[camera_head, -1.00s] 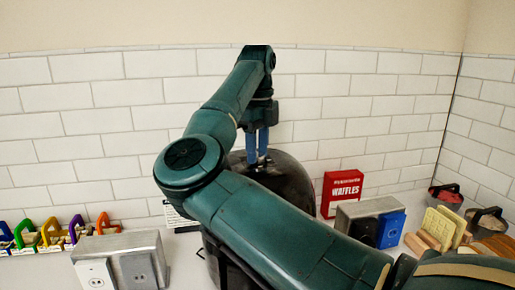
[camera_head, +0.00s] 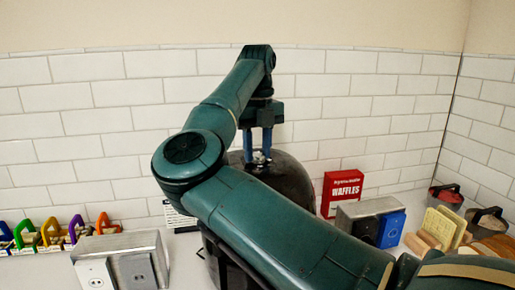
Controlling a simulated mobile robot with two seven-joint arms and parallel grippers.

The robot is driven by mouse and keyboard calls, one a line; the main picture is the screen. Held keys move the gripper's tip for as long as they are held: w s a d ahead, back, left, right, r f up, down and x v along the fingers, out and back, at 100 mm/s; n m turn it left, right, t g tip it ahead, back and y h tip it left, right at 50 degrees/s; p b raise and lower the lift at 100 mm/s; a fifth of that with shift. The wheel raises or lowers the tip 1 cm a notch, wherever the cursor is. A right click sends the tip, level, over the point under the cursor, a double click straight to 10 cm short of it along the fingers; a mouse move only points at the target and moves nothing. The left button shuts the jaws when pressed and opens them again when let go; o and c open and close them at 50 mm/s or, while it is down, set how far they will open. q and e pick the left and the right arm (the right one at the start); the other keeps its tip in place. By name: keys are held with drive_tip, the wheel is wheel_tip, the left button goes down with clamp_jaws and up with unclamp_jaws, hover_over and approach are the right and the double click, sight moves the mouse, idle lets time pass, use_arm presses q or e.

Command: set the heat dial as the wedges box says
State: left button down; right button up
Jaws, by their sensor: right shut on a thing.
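A dark, rounded appliance (camera_head: 290,183) stands on the counter in the middle, largely hidden behind my right arm. My right gripper (camera_head: 259,157) points down at its top and is shut on a small pale knob (camera_head: 260,157), which looks like the heat dial. Its marks and setting are too small to read. A red box (camera_head: 343,191) right of the appliance reads "WAFFLES"; I see no box that reads wedges. A white card with dark lines (camera_head: 180,217) stands partly hidden left of the appliance. My left gripper is not in view.
A grey metal block with outlet plates (camera_head: 150,247) stands front left, near several coloured clip-like things (camera_head: 50,232). Another block (camera_head: 352,214) with a blue plate (camera_head: 391,229) stands right. Further right are a yellow waffle-like slab (camera_head: 440,227) and dark-handled tubs (camera_head: 487,220). Tiled walls close the corner.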

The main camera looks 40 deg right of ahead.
drive_tip(key=m, duration=1.5)
drive_tip(key=shift+m, duration=0.3)
drive_tip(key=m, duration=0.3)
drive_tip(key=shift+m, duration=0.3)
drive_tip(key=m, duration=0.3)
drive_tip(key=shift+m, duration=0.3)
drive_tip(key=m, duration=0.3)
drive_tip(key=shift+m, duration=2.2)
